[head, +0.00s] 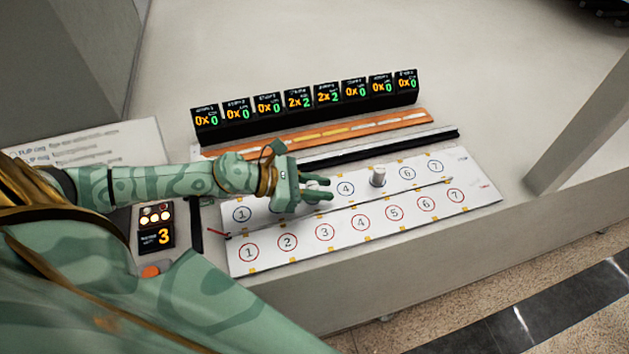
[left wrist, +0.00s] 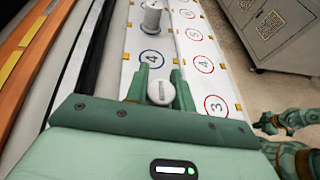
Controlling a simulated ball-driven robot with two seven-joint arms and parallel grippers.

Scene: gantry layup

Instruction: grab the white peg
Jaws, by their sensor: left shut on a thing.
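My left gripper (head: 328,188) reaches in from the left over the upper row of the white numbered board (head: 480,189). In the left wrist view, its two green fingers (left wrist: 161,76) are shut on a white peg (left wrist: 160,93) with a round top and small dark marking. The held peg is mostly hidden by the hand in the head view, just left of the blue 4 circle.
Behind the board lie a black rail (head: 390,149), an orange strip (head: 390,124) and a row of counter displays (head: 300,101). A panel showing 3 (head: 156,237) is at the left. The lower row of red circles is clear. Green arm parts of mine show at the wrist view's right edge.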

